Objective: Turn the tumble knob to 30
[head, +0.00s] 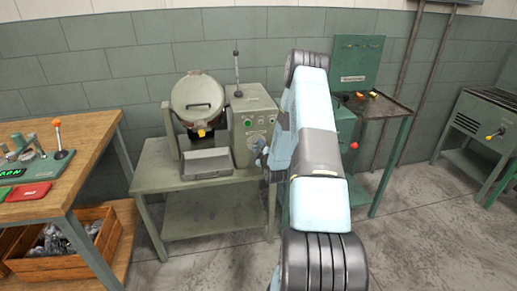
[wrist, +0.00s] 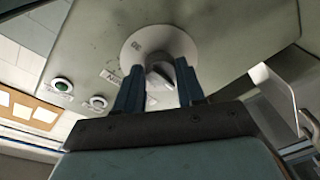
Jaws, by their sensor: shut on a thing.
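The tumble knob (wrist: 160,74) is a dark grey knob on a round pale dial plate (wrist: 150,38) on the green machine panel. My gripper (wrist: 160,88) has its two blue fingers on either side of the knob, shut on it. The fingers hide part of the knob and dial, and the knob's setting cannot be read. In the head view the green tumbler machine (head: 255,108) stands on a bench, with its round lidded drum (head: 198,97) at the left. My arm reaches to the panel's right side, and my gripper (head: 260,150) is small and partly hidden there.
Two round buttons, a green-lit one (wrist: 62,85) and another (wrist: 97,102), sit left of the dial. A grey tray (head: 207,163) lies below the drum. A wooden workbench (head: 85,140) stands at the left, and a green side table (head: 385,108) stands behind my arm.

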